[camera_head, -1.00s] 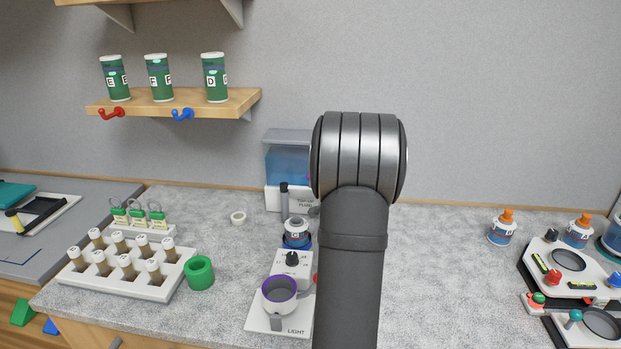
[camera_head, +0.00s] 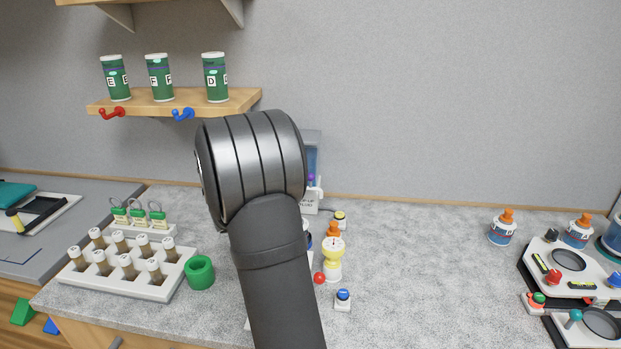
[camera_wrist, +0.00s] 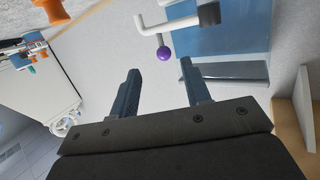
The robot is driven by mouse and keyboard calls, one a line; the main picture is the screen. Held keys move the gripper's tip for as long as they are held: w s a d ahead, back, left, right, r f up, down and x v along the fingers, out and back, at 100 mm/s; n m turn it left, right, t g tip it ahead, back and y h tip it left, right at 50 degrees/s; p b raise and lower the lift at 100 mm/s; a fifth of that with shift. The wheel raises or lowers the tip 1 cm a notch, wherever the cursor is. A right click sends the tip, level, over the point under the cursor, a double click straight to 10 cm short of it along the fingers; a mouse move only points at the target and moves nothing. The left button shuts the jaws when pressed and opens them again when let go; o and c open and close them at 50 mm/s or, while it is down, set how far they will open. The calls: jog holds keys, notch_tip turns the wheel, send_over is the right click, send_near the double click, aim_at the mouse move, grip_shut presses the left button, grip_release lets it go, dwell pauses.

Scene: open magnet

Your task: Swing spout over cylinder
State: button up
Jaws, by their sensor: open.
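The top-up fluid dispenser with its blue tank (camera_head: 312,155) stands at the back of the bench, partly hidden behind my arm. Its blue body also fills the upper right of the wrist view (camera_wrist: 225,35). The white bent spout (camera_wrist: 185,22) sticks out from it and carries a purple ball (camera_wrist: 163,53). My gripper (camera_wrist: 160,68) is open, and the ball lies just beyond its fingertips, roughly between them. I cannot tell if they touch. A purple spot of the spout shows in the head view (camera_head: 311,178). I cannot make out the cylinder; my arm covers that part of the bench.
A green ring (camera_head: 200,272) and a vial rack (camera_head: 125,268) are on the left. The bench's right middle is clear.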

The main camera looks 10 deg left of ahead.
jog(key=s+a+m+t+h, duration=0.1)
jog(key=s+a+m+h, duration=0.15)
jog(key=s+a, duration=0.2)
jog(key=x, duration=1.7)
jog(key=shift+w, duration=0.2)
grip_shut()
